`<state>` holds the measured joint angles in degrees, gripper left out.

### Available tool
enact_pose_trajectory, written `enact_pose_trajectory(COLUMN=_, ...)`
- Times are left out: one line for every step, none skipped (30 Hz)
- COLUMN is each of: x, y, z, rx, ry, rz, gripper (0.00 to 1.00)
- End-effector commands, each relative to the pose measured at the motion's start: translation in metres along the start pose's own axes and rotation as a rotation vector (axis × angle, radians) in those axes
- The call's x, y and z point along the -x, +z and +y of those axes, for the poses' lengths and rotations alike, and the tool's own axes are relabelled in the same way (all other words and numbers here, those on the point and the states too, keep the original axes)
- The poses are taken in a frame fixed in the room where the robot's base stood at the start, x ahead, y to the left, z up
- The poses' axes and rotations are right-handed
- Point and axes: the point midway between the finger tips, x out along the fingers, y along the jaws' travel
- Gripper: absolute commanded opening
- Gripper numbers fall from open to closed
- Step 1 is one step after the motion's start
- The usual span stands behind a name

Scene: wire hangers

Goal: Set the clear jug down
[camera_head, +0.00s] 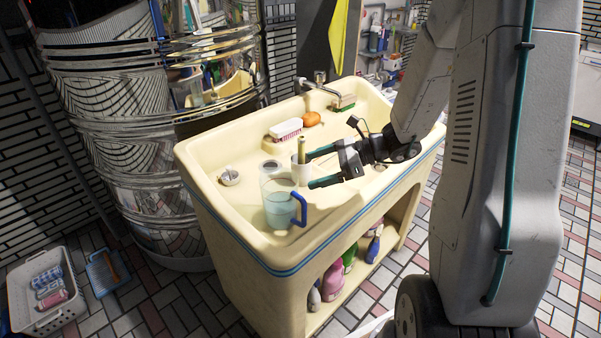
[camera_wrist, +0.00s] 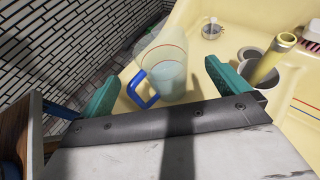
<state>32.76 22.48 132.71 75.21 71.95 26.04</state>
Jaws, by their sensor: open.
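The clear jug (camera_head: 279,207) with a blue handle stands upright on the near left part of the cream sink unit (camera_head: 215,188). It holds pale bluish liquid. My gripper (camera_head: 309,171) is open, its two teal fingers pointing left towards the jug in the head view. In the wrist view the jug (camera_wrist: 165,75) shows beyond and between the spread fingers of my gripper (camera_wrist: 160,82), with its blue handle nearest to me. The fingers look apart from the jug.
A pale cup with a yellowish-handled tool (camera_head: 301,160) stands close behind the jug. A white-and-pink brush (camera_head: 286,130), an orange soap (camera_head: 311,119) and a faucet (camera_head: 320,78) are farther back. A drain plug (camera_head: 229,177) lies left. Bottles stand on the shelf below.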

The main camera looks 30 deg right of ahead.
Motion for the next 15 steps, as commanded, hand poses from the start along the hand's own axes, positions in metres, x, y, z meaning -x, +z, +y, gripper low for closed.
enact_pose_trajectory(x=0.006, y=0.000, z=-0.001, rx=0.000, ry=-0.003, rz=-0.001, gripper=1.00)
enact_pose_trajectory(x=0.008, y=0.000, z=0.000, rx=0.001, ry=-0.002, rz=-0.001, gripper=1.00)
enact_pose_trajectory(x=0.010, y=0.001, z=0.000, rx=0.004, ry=0.001, rz=0.000, gripper=1.00)
enact_pose_trajectory(x=0.011, y=0.002, z=0.002, rx=0.011, ry=0.006, rz=0.003, gripper=1.00)
enact_pose_trajectory(x=0.011, y=0.005, z=0.004, rx=0.023, ry=0.014, rz=0.007, gripper=1.00)
enact_pose_trajectory(x=0.011, y=0.011, z=0.009, rx=0.051, ry=0.033, rz=0.017, gripper=1.00)
enact_pose_trajectory(x=0.010, y=0.016, z=0.014, rx=0.080, ry=0.052, rz=0.028, gripper=1.00)
enact_pose_trajectory(x=0.009, y=0.023, z=0.021, rx=0.117, ry=0.076, rz=0.041, gripper=1.00)
enact_pose_trajectory(x=0.007, y=0.033, z=0.032, rx=0.180, ry=0.116, rz=0.063, gripper=1.00)
enact_pose_trajectory(x=0.006, y=0.042, z=0.042, rx=0.233, ry=0.150, rz=0.083, gripper=1.00)
enact_pose_trajectory(x=0.005, y=0.050, z=0.054, rx=0.293, ry=0.189, rz=0.104, gripper=1.00)
enact_pose_trajectory(x=0.005, y=0.061, z=0.070, rx=0.379, ry=0.245, rz=0.136, gripper=1.00)
enact_pose_trajectory(x=0.005, y=0.069, z=0.083, rx=0.448, ry=0.287, rz=0.161, gripper=1.00)
enact_pose_trajectory(x=0.006, y=0.075, z=0.096, rx=0.515, ry=0.330, rz=0.186, gripper=1.00)
enact_pose_trajectory(x=0.008, y=0.083, z=0.112, rx=0.606, ry=0.386, rz=0.219, gripper=1.00)
